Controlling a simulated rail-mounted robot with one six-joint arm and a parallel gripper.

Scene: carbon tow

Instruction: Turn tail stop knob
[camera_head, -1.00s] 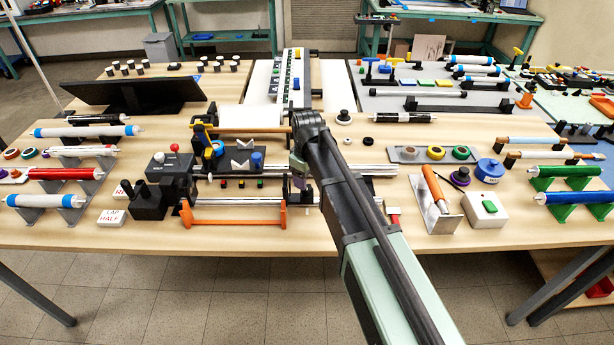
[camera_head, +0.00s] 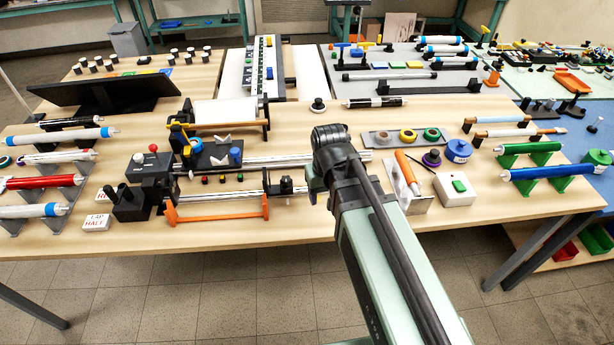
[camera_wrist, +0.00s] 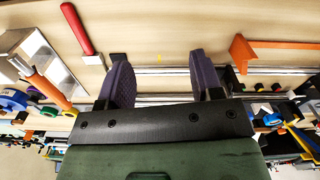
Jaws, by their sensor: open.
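The tail stop (camera_head: 285,184) looks like the small black block on the right part of the steel rails. Its knob is too small to single out. My gripper (camera_wrist: 162,78) shows in the wrist view with two purple fingers apart and nothing between them but the rails and bare table. In the head view my wrist hides most of the gripper; one purple finger (camera_head: 311,183) shows just right of the tail stop. In the wrist view black parts of the tail stop (camera_wrist: 234,80) show beside and behind the right finger, partly hidden. I cannot tell whether they touch.
Steel rails (camera_head: 335,157) run across the table. An orange bracket (camera_head: 264,207) stands in front of the tail stop. A red-handled tool (camera_wrist: 76,28) lies near the fingers. An orange-handled tool (camera_head: 406,168) and a white box with a green button (camera_head: 459,186) stand to the right.

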